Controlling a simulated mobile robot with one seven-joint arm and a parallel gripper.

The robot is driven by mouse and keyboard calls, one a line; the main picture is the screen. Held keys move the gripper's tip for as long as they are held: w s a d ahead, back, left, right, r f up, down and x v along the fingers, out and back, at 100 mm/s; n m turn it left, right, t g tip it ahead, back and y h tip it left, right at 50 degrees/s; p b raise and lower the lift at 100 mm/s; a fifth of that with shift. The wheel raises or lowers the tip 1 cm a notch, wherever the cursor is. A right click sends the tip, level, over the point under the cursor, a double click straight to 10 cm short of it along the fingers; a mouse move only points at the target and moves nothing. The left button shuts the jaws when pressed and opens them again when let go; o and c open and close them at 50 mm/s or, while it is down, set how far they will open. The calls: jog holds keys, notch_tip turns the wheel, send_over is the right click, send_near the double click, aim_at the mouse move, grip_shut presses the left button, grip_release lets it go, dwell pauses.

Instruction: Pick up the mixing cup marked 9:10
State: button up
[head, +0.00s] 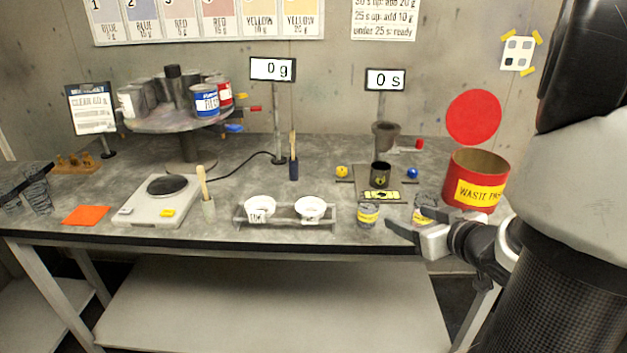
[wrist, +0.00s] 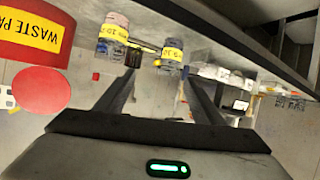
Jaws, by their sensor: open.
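Two small grey mixing cups with yellow labels stand near the bench's front edge. The left cup (head: 368,215) also shows in the wrist view (wrist: 172,53); its label there seems to read 9:10, but the print is small. The other cup (head: 422,214) is partly hidden by my gripper in the head view and shows in the wrist view (wrist: 114,33), its marking unclear. My gripper (head: 408,222) is open and empty at the front edge, close to both cups. In the wrist view its fingers (wrist: 157,82) point toward the cups, with nothing between them.
A red waste bin (head: 478,182) stands right of the cups. A rack with two white cups (head: 285,215) stands to their left. Behind them are a dark cup (head: 380,173) on a stand and a timer (head: 385,79). A scale (head: 160,200) and paint carousel (head: 170,122) are further left.

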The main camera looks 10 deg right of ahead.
aim_at(373, 214)
jog(key=shift+y, duration=0.4)
jog(key=b+x, duration=0.1)
jog(key=x, duration=0.3)
jog(key=b+x, duration=0.1)
jog(key=x, duration=0.2)
jog(key=a+f+b+x, duration=0.1)
jog(key=x, duration=0.3)
jog(key=shift+a+f+b, duration=0.15)
jog(key=shift+f+b, duration=0.15)
jog(key=shift+b, duration=0.05)
jog(key=b+x, duration=0.1)
jog(key=x, duration=0.3)
jog(key=shift+w+a+f+b, duration=0.2)
jog(key=shift+w+f+b, duration=0.05)
jog(key=shift+b, duration=0.15)
jog(key=shift+w, duration=0.25)
jog(key=shift+c, duration=0.3)
jog(key=c, duration=1.1)
